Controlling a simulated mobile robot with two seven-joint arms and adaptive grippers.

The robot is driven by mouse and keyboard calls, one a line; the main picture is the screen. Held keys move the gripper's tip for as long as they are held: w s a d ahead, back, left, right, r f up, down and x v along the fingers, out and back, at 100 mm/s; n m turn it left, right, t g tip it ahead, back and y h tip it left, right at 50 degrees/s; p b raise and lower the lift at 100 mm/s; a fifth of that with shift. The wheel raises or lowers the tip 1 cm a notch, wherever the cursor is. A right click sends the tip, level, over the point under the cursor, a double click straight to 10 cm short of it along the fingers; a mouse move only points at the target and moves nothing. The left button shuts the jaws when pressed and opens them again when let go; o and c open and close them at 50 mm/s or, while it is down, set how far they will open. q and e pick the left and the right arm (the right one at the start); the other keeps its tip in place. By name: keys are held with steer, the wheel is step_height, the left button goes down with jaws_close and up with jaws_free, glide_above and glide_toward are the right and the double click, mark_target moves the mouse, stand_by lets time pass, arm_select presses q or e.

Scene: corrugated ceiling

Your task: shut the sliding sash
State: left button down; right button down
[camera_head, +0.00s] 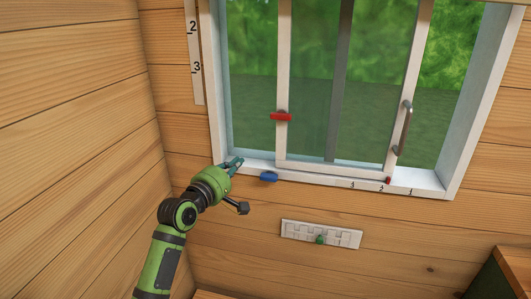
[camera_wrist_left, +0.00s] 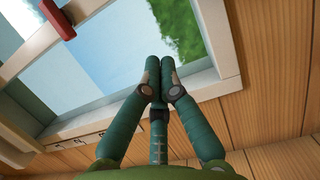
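The sliding sash (camera_head: 282,60) has a white frame, a red catch (camera_head: 281,117) on its left stile and a metal handle (camera_head: 405,128) on its right stile. A gap shows between its left stile and the left side of the white window frame (camera_head: 217,90). My left gripper (camera_head: 237,162) is at the frame's lower left corner, left of the sash and apart from it. In the left wrist view its fingers (camera_wrist_left: 160,70) are drawn together with nothing between them. The red catch (camera_wrist_left: 58,20) shows at that view's upper left. My right gripper is out of view.
A blue piece (camera_head: 268,176) sits on the sill just right of my left gripper. A small red marker (camera_head: 388,180) and numbers are on the sill. A white wall plate (camera_head: 321,234) with a green knob is below. A plank wall (camera_head: 70,120) stands close on the left.

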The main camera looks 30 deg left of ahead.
arm_select(q)
steer(key=w+p, duration=0.1)
steer(key=w, duration=0.8)
steer(key=shift+p, duration=0.35)
steer(key=d+p, duration=0.2)
steer(key=d, duration=0.1)
steer(key=shift+w+d, duration=0.15)
steer(key=shift+w, duration=0.25)
steer(key=shift+d, duration=0.35)
steer(key=shift+a+f, duration=0.1)
steer(key=shift+a, duration=0.05)
steer(key=shift+w, duration=0.1)
